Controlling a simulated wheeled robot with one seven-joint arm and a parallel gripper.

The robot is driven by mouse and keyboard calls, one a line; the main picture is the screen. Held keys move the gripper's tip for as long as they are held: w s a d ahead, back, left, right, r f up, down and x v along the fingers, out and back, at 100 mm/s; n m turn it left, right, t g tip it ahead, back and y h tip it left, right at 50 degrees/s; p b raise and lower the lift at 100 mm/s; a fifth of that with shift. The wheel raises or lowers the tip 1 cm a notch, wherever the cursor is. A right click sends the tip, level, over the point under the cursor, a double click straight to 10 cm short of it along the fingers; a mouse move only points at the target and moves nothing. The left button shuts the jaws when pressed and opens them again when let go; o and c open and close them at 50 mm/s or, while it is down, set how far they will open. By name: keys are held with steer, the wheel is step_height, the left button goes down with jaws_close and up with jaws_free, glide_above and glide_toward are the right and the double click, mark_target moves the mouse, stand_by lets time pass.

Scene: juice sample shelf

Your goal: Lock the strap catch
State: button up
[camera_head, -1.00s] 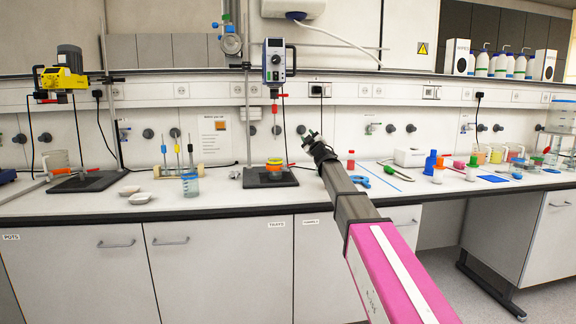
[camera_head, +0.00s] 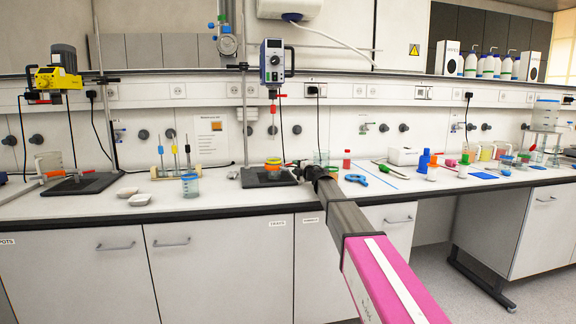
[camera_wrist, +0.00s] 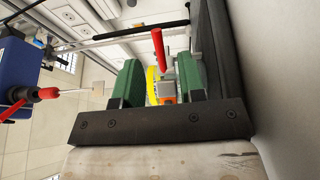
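A small orange vessel with a yellow and green band (camera_head: 273,165) stands on the black base plate (camera_head: 262,182) of the stirrer stand, in the head view. In the wrist view a yellow band (camera_wrist: 152,85), a grey catch block (camera_wrist: 166,88) and an orange part show between my fingers. A red lever (camera_wrist: 159,48) sticks out from the catch, beyond the fingertips. My gripper (camera_wrist: 158,80) is open, its two green pads either side of the catch in the picture. I cannot tell if they touch it. In the head view my gripper (camera_head: 299,165) is just right of the vessel.
The blue stirrer motor (camera_head: 273,62) hangs above the vessel; it also shows in the wrist view (camera_wrist: 20,65). A glass beaker (camera_head: 321,158) stands just behind my wrist. A blue clamp (camera_head: 356,179) lies to the right, and a beaker (camera_head: 190,185) stands left.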

steer(key=x, duration=0.7)
steer(key=shift+w, duration=0.15)
jaws_close()
